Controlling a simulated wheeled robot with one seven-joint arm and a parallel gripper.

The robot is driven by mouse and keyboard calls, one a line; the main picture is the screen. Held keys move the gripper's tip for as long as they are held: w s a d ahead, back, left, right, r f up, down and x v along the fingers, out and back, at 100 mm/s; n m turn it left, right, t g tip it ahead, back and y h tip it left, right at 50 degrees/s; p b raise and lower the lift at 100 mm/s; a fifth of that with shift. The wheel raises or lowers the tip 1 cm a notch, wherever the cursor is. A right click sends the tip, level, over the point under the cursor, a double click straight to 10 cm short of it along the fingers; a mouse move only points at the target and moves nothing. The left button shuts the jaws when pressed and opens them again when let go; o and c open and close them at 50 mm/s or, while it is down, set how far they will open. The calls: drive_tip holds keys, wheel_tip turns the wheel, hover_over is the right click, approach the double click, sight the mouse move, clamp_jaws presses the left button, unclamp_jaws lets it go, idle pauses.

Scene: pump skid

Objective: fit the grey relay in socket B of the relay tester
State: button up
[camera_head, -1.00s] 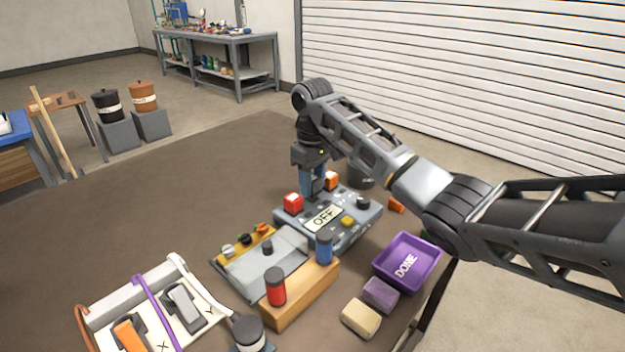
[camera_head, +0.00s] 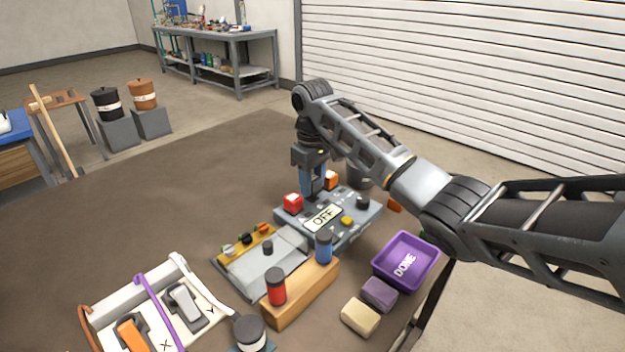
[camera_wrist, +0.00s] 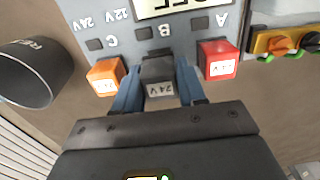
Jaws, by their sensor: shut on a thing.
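My gripper (camera_head: 313,182) is shut on the grey relay (camera_wrist: 158,76), which is marked 24V. It holds the relay upright over the place of socket B on the relay tester (camera_head: 350,225). In the wrist view the relay stands in line with the letter B, between a red relay (camera_wrist: 218,60) at A and an orange relay (camera_wrist: 105,77) at C. The socket under the grey relay is hidden, so I cannot tell if the relay is fully seated. The tester's display (camera_head: 323,218) reads OFF.
A dark round container (camera_head: 361,176) stands behind the tester. In front are a wooden block (camera_head: 303,294) with red and blue cylinders, a grey tray (camera_head: 262,270) and a purple DONE bin (camera_head: 407,262). A rack marked X and Y (camera_head: 160,305) is at front left.

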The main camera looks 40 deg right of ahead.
sight(313, 178)
drive_tip(key=shift+f, duration=0.9)
drive_tip(key=o, duration=1)
wheel_tip(313, 178, up, 8)
drive_tip(key=shift+f, duration=0.1)
idle(0.7)
